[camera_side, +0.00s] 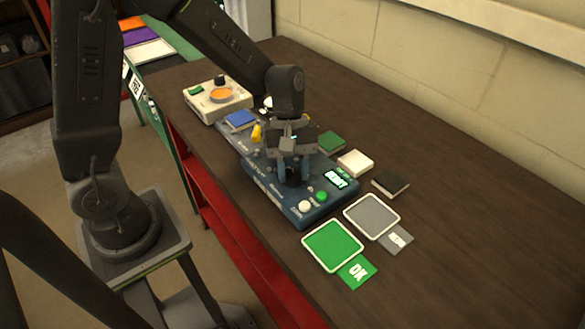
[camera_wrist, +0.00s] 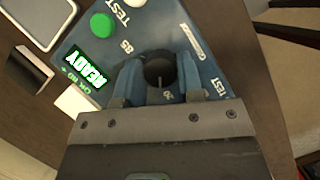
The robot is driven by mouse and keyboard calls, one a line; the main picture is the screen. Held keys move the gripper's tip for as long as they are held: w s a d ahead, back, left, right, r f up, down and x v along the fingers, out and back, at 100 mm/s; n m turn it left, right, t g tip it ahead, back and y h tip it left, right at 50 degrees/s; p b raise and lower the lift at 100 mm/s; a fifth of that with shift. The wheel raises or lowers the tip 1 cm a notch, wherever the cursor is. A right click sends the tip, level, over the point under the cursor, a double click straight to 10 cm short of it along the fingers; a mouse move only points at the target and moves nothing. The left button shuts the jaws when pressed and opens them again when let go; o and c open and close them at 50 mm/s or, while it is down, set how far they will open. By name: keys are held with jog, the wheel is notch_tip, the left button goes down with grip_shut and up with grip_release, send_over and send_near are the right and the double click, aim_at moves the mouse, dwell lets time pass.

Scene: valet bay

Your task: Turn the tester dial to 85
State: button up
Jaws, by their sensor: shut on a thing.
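The tester is a blue box (camera_side: 262,181) on the dark bench, and it also fills the middle of the wrist view (camera_wrist: 205,50). Its black round dial (camera_wrist: 159,66) sits between my fingers. My gripper (camera_wrist: 159,78) is shut on the dial, with one blue-grey finger on each side; in the side view my gripper (camera_side: 293,176) points down over the box. A white pointer mark on the dial faces the lower label, which is hard to read. The "85" label (camera_wrist: 127,46) is at the dial's upper left. The lit display (camera_wrist: 85,67) reads READY.
A green button (camera_side: 322,195) and a white button (camera_side: 306,206) are on the tester. A green tray (camera_side: 333,246) and a grey tray (camera_side: 372,216) lie in front. Several small blocks and a cream device (camera_side: 205,105) stand behind. The bench at right is clear.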

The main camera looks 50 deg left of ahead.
jog(key=m, duration=0.2)
jog(key=m+g+y, duration=0.1)
jog(key=m, duration=0.2)
jog(key=shift+g, duration=0.3)
jog(key=m+y, duration=0.1)
jog(key=m, duration=0.1)
jog(key=m+y, duration=0.1)
jog(key=m, duration=0.2)
jog(key=shift+w+d+m+g, duration=0.1)
jog(key=shift+d+m+g, duration=0.05)
jog(key=shift+m+g, duration=0.2)
jog(key=m+y, duration=0.2)
jog(key=m, duration=0.3)
jog(key=shift+d, duration=0.1)
jog(key=m+y, duration=0.1)
jog(key=m, duration=0.2)
jog(key=m+t+y, duration=0.1)
jog(key=m, duration=0.2)
jog(key=o, duration=0.9)
jog(key=v, duration=1.3)
jog(key=shift+d+r, duration=0.25)
jog(key=shift+r, duration=0.15)
